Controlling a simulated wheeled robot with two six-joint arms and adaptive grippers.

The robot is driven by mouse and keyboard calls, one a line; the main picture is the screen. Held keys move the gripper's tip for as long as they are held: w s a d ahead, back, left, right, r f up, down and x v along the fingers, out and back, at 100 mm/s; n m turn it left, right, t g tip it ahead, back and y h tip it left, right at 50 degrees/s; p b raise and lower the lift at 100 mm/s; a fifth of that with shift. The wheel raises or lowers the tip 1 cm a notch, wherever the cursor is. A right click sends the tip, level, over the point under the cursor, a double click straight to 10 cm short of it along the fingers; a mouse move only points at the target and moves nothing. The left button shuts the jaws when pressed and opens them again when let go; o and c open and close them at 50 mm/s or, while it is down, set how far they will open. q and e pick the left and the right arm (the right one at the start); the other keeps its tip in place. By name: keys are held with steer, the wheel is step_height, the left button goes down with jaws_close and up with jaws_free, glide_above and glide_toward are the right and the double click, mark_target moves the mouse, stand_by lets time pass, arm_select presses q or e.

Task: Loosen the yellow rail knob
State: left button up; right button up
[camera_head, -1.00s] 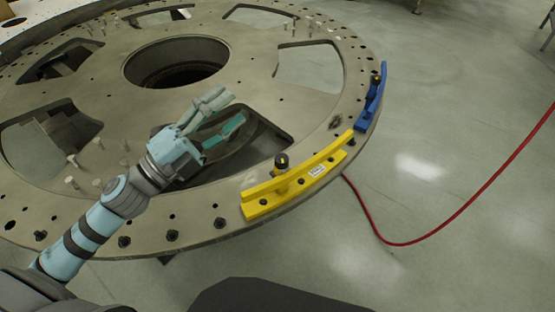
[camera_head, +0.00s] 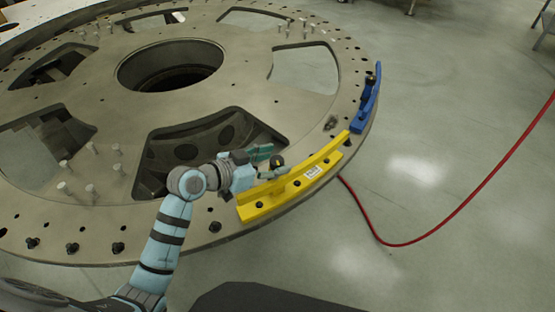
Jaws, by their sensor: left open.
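The yellow rail (camera_head: 298,183) is a curved piece with a white label, lying on the right front rim of the big grey turret plate (camera_head: 95,215). Its dark knob (camera_head: 277,161) stands up near the rail's left half. My left gripper (camera_head: 268,162) is open, with its fingers at the knob from the left; I cannot tell whether they touch it. My right gripper is not in view.
A blue rail (camera_head: 367,108) with its own dark knob sits farther along the rim. Several bolts stand on the plate, which has large cutouts and a round centre hole. A red cable (camera_head: 450,219) lies on the clear floor at right.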

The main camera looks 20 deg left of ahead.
arm_select(q)
steer(key=shift+x, duration=0.85)
steer(key=c, duration=1.2)
steer(key=n+y+p, duration=0.1)
steer(key=p, duration=0.1)
steer(key=n+t+y+p, duration=0.1)
steer(key=p, duration=0.1)
steer(key=shift+s+d+r+n+y+p, duration=0.1)
steer(key=shift+s+r+n+y+p, duration=0.05)
steer(key=shift+r+n+y+p, duration=0.2)
steer(key=shift+f+t, duration=0.15)
steer(key=shift+t, duration=0.15)
steer(key=shift+f+y, duration=0.2)
steer(key=shift+y, duration=0.05)
steer(key=o, duration=1.2)
